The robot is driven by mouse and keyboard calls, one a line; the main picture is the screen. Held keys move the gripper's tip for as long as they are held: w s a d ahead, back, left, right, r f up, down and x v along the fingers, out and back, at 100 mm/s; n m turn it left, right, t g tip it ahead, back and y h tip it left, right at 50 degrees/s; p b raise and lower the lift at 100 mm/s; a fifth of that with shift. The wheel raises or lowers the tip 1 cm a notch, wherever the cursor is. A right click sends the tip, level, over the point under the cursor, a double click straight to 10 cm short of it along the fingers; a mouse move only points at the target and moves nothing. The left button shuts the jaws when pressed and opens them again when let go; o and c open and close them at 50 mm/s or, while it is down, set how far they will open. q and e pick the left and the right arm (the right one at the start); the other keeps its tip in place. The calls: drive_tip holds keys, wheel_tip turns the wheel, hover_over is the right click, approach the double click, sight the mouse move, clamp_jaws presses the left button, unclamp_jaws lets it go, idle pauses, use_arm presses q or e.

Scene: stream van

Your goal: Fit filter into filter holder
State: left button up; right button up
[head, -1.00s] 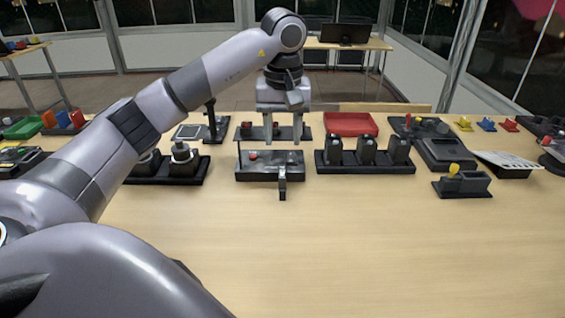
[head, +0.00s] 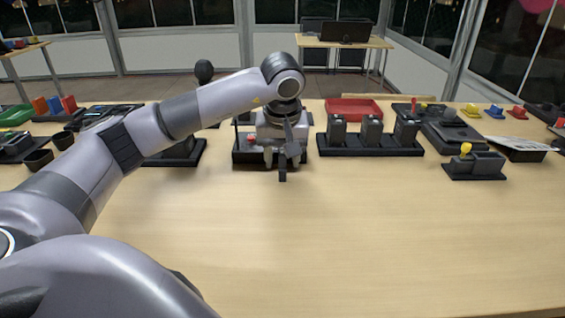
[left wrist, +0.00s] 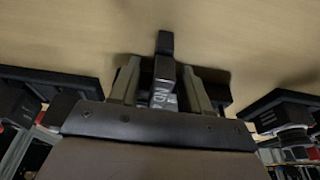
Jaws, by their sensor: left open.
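A black fixture (head: 243,157) stands mid-table, with a red knob at its left and a dark stub (head: 282,175) projecting from its front. It may be the filter holder; I cannot tell for sure. My left gripper (head: 282,157) points down over the front of this fixture and hides much of it. In the left wrist view its two open fingers (left wrist: 163,92) straddle a dark block with white markings (left wrist: 163,70), with the black stub (left wrist: 165,43) beyond. Contact cannot be told. I cannot clearly identify the filter. My right gripper is out of view.
A black rack with several dark upright units (head: 371,133) stands close to the right. A red tray (head: 354,109) lies behind it. A black stand with a yellow knob (head: 474,164) is farther right. Another black base (head: 178,155) is partly behind my left arm. The table front is clear.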

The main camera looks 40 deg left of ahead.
use_arm(q)
drive_tip(key=shift+f, duration=0.3)
clamp_jaws()
drive_tip(key=shift+r, duration=0.1)
wheel_tip(320, 180, up, 20)
drive_tip(key=p, duration=0.4)
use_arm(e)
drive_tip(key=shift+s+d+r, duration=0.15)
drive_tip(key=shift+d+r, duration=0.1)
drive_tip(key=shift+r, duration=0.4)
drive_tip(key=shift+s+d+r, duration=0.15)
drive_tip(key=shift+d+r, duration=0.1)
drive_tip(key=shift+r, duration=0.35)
use_arm(q)
drive_tip(key=shift+w, duration=0.1)
